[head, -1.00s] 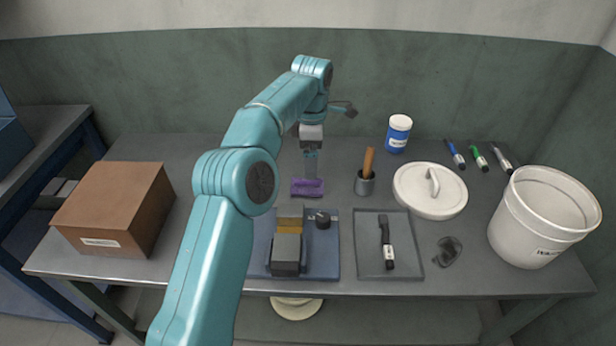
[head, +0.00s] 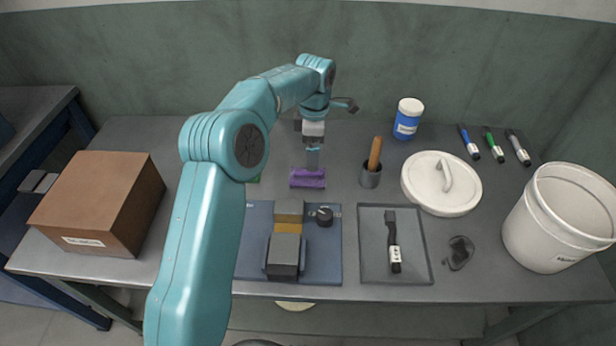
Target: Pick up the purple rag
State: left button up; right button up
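My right gripper is not in view.
The blue board (head: 257,262) bears a grey and yellow block and a black knob. A white lid (head: 441,198), white bucket (head: 548,235), blue-labelled jar (head: 408,119) and brown box (head: 92,208) stand around.

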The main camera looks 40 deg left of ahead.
pick_arm(q)
jog(key=f, duration=0.4)
jog(key=shift+s+f, duration=0.15)
jog(key=shift+s, duration=0.05)
jog(key=f, duration=0.5)
jog(key=shift+a, duration=0.2)
jog(key=c, duration=1.1)
jog(key=shift+o, duration=0.2)
jog(key=shift+r, duration=0.15)
notch_tip(320, 180, up, 20)
jog(key=p, duration=0.3)
